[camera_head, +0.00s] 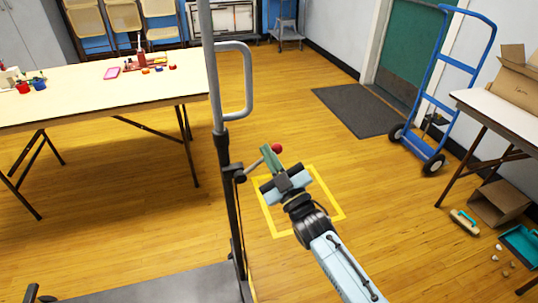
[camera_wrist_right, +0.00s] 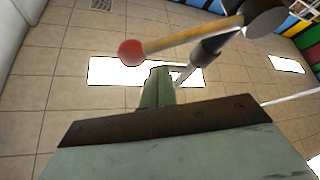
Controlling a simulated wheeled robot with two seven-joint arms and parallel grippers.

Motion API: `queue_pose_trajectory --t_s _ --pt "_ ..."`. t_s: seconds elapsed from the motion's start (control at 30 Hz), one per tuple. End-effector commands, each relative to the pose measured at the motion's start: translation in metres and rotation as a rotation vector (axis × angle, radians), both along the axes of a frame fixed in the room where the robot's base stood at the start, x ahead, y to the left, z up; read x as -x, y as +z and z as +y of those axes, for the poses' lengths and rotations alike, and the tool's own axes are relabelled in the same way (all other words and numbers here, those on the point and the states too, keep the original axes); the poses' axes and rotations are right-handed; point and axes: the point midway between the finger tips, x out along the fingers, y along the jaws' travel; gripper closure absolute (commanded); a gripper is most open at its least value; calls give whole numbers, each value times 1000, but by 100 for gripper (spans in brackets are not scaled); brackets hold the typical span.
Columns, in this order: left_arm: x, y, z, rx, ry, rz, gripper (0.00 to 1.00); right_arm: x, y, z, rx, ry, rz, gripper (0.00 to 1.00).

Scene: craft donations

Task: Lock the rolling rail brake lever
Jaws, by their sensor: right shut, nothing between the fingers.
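The rolling rail (camera_head: 205,62) is a tall grey post with a looped handle, rising from a dark flat base at bottom left. Its brake lever (camera_head: 256,163) is a thin rod ending in a red ball knob (camera_head: 276,148), pointing up and right from a dark pivot on the post. In the right wrist view the rod (camera_wrist_right: 190,37) and red knob (camera_wrist_right: 131,52) cross above my fingertips. My right gripper (camera_head: 267,153) is shut and empty, its green fingers close beside the lever near the knob. Whether they touch it is unclear. My left gripper is out of view.
A long table (camera_head: 100,88) with craft items stands at left. A blue hand truck (camera_head: 440,95) and a side table (camera_head: 490,105) with a cardboard box stand at right. A yellow floor square (camera_head: 335,205) lies beneath my right gripper. Open wooden floor lies between.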

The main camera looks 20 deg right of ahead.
Motion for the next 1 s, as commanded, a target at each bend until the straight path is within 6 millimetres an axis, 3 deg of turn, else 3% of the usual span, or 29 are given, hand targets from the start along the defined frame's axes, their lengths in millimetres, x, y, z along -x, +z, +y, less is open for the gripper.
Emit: queue_pose_trajectory --t_s 0.13,0.33,0.47,0.53,0.7,1.0 --pt "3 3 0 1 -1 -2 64 1 5 2 0 0 0 100" --pt "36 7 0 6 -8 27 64 3 21 12 -2 3 0 100" --pt "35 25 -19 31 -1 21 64 6 40 23 -3 5 0 100" --pt "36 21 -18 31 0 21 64 22 25 16 1 3 6 100" --pt "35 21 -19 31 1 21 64 56 7 4 1 3 5 100" --pt "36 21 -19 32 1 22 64 88 -9 -7 0 3 2 100"
